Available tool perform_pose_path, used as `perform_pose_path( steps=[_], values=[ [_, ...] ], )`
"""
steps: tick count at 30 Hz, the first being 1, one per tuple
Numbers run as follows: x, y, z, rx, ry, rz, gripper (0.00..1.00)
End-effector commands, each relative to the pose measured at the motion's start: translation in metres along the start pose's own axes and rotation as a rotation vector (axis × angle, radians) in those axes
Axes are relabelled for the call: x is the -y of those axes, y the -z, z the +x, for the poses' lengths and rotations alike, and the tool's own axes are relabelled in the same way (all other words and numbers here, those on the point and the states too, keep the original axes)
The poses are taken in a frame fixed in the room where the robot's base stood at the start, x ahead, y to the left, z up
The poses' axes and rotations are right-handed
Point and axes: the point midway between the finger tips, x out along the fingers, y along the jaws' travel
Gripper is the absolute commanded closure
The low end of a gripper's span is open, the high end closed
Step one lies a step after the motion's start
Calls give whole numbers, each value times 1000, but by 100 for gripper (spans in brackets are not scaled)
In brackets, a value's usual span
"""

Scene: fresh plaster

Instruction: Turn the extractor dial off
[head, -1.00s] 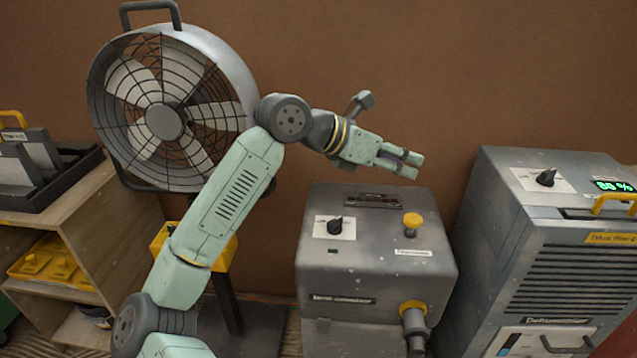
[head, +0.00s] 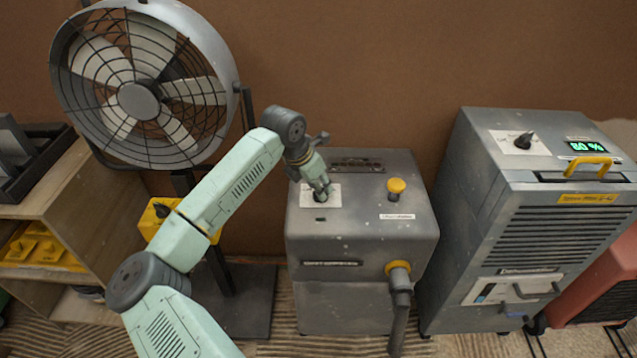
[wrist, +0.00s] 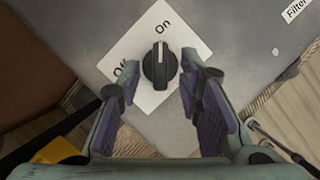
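The extractor (head: 330,240) is a grey metal box in the middle of the head view. Its black dial (wrist: 159,70) sits on a white plate (wrist: 135,58) lettered "Off" at the left and "On" at the top in the wrist view. The dial's pale pointer line points up, toward "On". My gripper (head: 321,187) is over the dial and partly hides it in the head view. In the wrist view my gripper (wrist: 160,88) is open, with a finger on each side below the dial. A gap shows between the fingers and the dial.
A yellow knob (head: 396,187) stands on the extractor's top right, and a yellow-collared pipe (head: 399,272) leaves its front. A grey dehumidifier (head: 540,210) with its own dial (head: 524,140) stands right. A large fan (head: 140,95) and wooden shelf (head: 105,225) are left.

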Motion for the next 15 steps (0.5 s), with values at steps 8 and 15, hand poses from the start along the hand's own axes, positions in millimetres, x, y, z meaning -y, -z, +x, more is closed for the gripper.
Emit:
perform_pose_path(
  steps=[8,15],
  values=[
    [1,0,13,1,0,2,68],
    [1,0,13,2,0,1,72]
  ],
)
